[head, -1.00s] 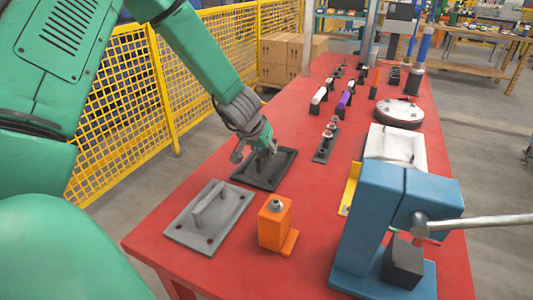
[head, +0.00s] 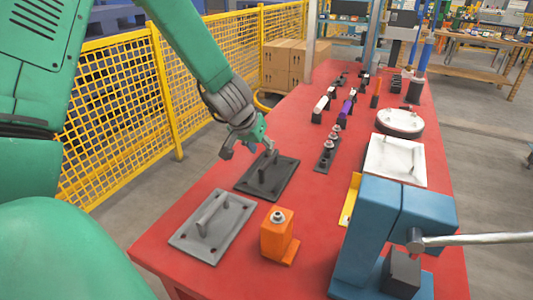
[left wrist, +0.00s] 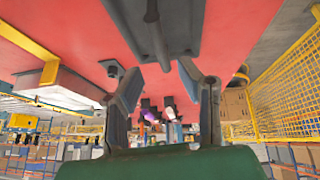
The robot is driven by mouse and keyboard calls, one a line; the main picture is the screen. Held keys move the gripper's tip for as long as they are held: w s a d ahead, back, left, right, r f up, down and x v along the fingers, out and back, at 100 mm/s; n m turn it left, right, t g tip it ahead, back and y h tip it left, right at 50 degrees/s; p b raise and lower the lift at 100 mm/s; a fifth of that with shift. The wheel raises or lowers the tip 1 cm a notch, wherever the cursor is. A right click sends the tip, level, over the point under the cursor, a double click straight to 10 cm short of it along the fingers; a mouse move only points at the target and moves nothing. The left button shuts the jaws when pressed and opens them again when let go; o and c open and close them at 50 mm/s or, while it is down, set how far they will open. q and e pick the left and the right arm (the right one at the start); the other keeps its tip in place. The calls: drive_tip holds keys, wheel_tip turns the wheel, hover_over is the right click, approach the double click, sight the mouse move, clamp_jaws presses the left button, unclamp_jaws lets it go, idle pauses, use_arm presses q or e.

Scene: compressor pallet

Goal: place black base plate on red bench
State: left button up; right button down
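The black base plate (head: 252,187) lies flat on the red bench (head: 300,215), with its upright handle on top, beside the grey plate. My right gripper is not in view.
A grey plate with a handle (head: 230,222) lies in front of the black one. An orange block (head: 278,238) stands near it. A blue vise (head: 380,220) and a white plate (head: 410,165) are to the right. A yellow mesh fence (head: 110,135) runs along the left.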

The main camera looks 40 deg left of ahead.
use_arm(q)
drive_tip(key=v, duration=0.4)
drive_tip(key=shift+p, duration=0.4)
